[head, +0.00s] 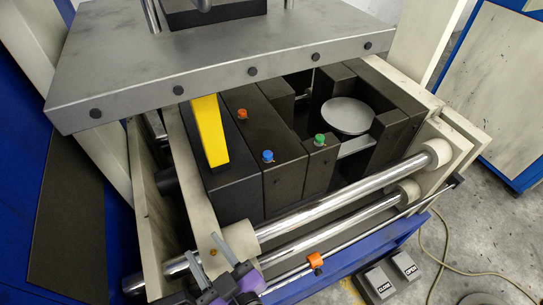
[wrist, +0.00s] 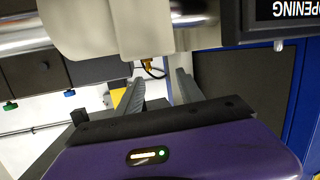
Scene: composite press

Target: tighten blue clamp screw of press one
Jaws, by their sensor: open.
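The blue clamp screw (head: 268,156) stands on top of a dark block in the press in the head view. It also shows small at the left of the wrist view (wrist: 69,93). My gripper (head: 201,247) is at the bottom of the head view, in front of and to the left of the screw, well apart from it. Its two grey fingers are spread, with nothing held between them, as the wrist view shows too (wrist: 156,80).
A green screw (head: 320,140) and an orange screw (head: 242,114) stand near the blue one. A yellow bar (head: 209,130) rises left of it. The grey top plate (head: 215,68) overhangs behind. Shiny rods (head: 340,206) cross in front. Foot pedals (head: 379,281) are on the floor.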

